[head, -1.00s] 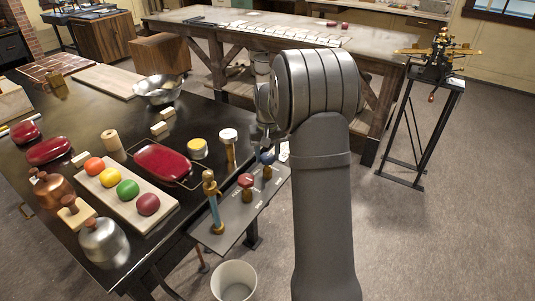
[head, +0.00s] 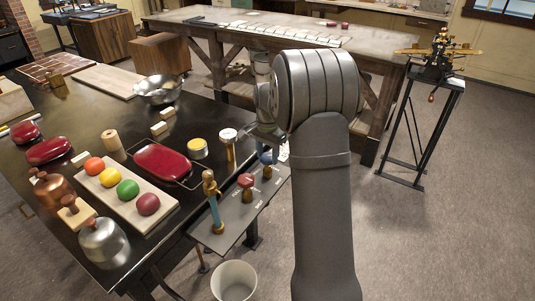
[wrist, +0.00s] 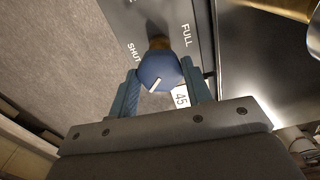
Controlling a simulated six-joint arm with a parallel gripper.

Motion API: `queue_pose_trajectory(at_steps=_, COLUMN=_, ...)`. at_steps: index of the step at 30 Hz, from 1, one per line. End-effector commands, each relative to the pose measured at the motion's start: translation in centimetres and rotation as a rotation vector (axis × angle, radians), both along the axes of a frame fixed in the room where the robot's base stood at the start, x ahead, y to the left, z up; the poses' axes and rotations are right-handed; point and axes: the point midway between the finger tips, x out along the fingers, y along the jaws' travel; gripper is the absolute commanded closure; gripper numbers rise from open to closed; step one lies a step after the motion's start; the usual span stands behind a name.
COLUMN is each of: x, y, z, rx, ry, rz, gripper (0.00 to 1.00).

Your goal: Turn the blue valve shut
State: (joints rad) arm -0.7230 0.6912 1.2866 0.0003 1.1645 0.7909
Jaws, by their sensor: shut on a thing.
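The blue valve (wrist: 160,72) is a round knob with a white pointer line. In the wrist view it sits between the two fingers of my gripper (wrist: 160,68), which are shut on its sides. The pointer line slants toward the lower left of that picture. The panel around it carries the labels SHUT, FULL and 45.
A white-topped post (head: 228,136) is close to the left of my gripper. A white bucket (head: 234,281) is on the floor.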

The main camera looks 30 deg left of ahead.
Motion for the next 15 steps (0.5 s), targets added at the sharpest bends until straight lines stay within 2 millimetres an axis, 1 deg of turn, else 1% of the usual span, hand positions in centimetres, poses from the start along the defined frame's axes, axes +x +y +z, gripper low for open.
queue_pose_trajectory(at_steps=6, x=0.07, y=0.02, z=0.09, rx=0.002, ry=-0.002, rz=-0.206, gripper=0.78)
queue_pose_trajectory(at_steps=15, x=0.08, y=0.01, z=0.10, rx=0.001, ry=-0.003, rz=-0.469, gripper=0.78)
